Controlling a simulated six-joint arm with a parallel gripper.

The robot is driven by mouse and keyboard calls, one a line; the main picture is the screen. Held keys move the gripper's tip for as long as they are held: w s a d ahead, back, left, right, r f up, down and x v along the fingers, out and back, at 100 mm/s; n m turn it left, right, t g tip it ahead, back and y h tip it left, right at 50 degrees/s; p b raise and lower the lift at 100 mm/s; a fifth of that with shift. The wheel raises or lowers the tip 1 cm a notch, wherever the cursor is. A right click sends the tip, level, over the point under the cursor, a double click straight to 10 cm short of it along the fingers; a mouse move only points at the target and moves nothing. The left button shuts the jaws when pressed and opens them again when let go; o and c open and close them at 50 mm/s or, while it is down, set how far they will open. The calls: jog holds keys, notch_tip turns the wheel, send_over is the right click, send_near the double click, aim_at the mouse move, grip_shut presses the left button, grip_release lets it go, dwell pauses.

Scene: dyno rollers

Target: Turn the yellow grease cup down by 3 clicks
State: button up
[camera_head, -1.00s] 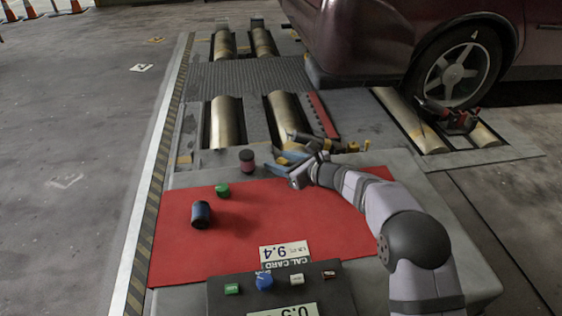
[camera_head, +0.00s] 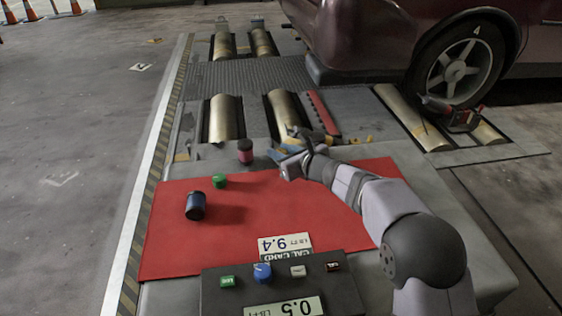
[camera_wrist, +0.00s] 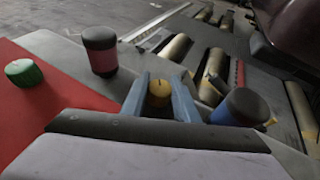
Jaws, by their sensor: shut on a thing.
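In the wrist view, the yellow grease cup (camera_wrist: 159,92) stands between the two blue fingers of my gripper (camera_wrist: 159,86), which is shut on it. A dark mark shows on its top. In the head view, my gripper (camera_head: 283,152) is at the far edge of the red mat. My own wrist and fingers mostly hide the yellow cup there. I cannot read any click position.
A pink and black cylinder (camera_wrist: 100,50) stands left of my gripper; a blue and black one (camera_wrist: 240,107) is close on the right. A control box (camera_head: 345,290) is in front.

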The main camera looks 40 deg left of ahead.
jog(key=m+t+b, duration=0.1)
jog(key=b, duration=0.3)
jog(key=m+t+h+b, duration=0.1)
jog(key=m+t+b, duration=0.1)
jog(key=b, duration=0.2)
jog(key=shift+a+f+h, duration=0.1)
jog(key=shift+f+h, duration=0.1)
jog(key=shift+h, duration=0.1)
jog(key=m+t+h+b, duration=0.2)
jog(key=b, duration=0.1)
jog(key=shift+r, duration=0.25)
jog(key=shift+m+t, duration=0.3)
jog(key=shift+m, duration=0.1)
jog(key=o, duration=1.1)
jog(key=shift+h, duration=0.3)
jog(key=shift+c, duration=0.2)
jog(key=shift+v, duration=3.7)
jog(key=shift+w, duration=0.1)
